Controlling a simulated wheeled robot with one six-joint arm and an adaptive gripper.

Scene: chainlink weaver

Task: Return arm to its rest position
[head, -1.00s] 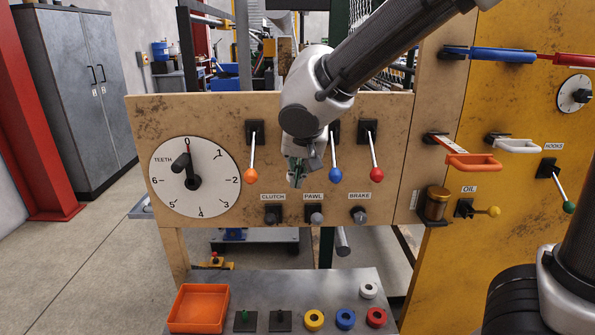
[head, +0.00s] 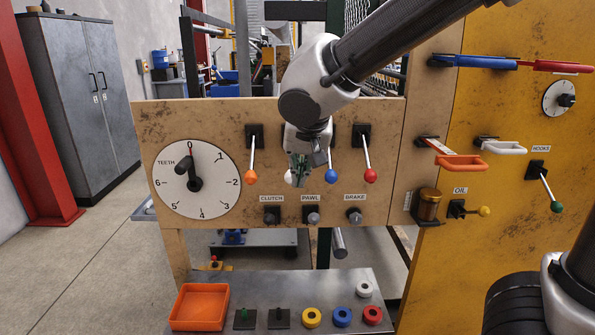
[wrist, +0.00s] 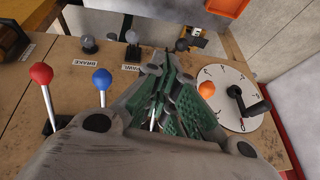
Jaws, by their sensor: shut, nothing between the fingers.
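My gripper (head: 300,180) is in front of the wooden panel (head: 200,125), just above the CLUTCH and PAWL labels. Its fingers are shut with nothing between them. A white-knobbed lever (head: 288,177) is partly hidden behind my gripper. In the wrist view my gripper (wrist: 180,90) covers the middle, with the red knob (wrist: 41,74) and blue knob (wrist: 102,78) to its left and the orange knob (wrist: 206,89) to its right. My arm reaches in from the top right of the head view.
The TEETH dial (head: 196,205) is at the panel's left with its pointer near 0. Orange (head: 250,175), blue (head: 331,176) and red (head: 370,175) knobbed levers hang down. An orange tray (head: 201,310) and several coloured rings sit on the grey shelf (head: 275,285). A yellow panel (head: 480,260) stands right.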

